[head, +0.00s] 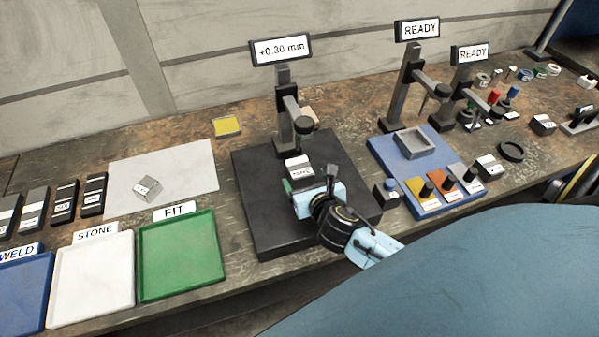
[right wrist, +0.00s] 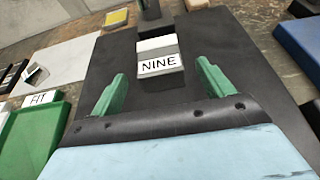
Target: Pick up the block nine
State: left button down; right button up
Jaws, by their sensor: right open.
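The block nine (right wrist: 158,64) is a grey block with a white label reading NINE, on the black base plate (right wrist: 225,65) under the gauge stand. In the head view the block (head: 298,168) sits just beyond my right gripper (head: 307,183). In the right wrist view my right gripper (right wrist: 160,90) is open, with its two green fingers apart and nothing between them. The block lies ahead of the fingertips, roughly centred between them, and apart from them. My left gripper is not in view.
The gauge stand (head: 283,105) with a +0.30 mm display rises behind the block. A green FIT tray (head: 180,285) and white STONE tray (head: 92,310) lie left. A blue plate (head: 385,160) with coloured blocks lies right. A white sheet (head: 185,170) is mostly clear.

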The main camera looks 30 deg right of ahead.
aim_at(301, 172)
jog(key=x, duration=0.5)
jog(key=shift+w+d+r+b, duration=0.15)
jog(key=shift+w+b, duration=0.15)
jog(key=shift+w, duration=0.15)
grip_shut()
jog(key=shift+r, duration=0.1)
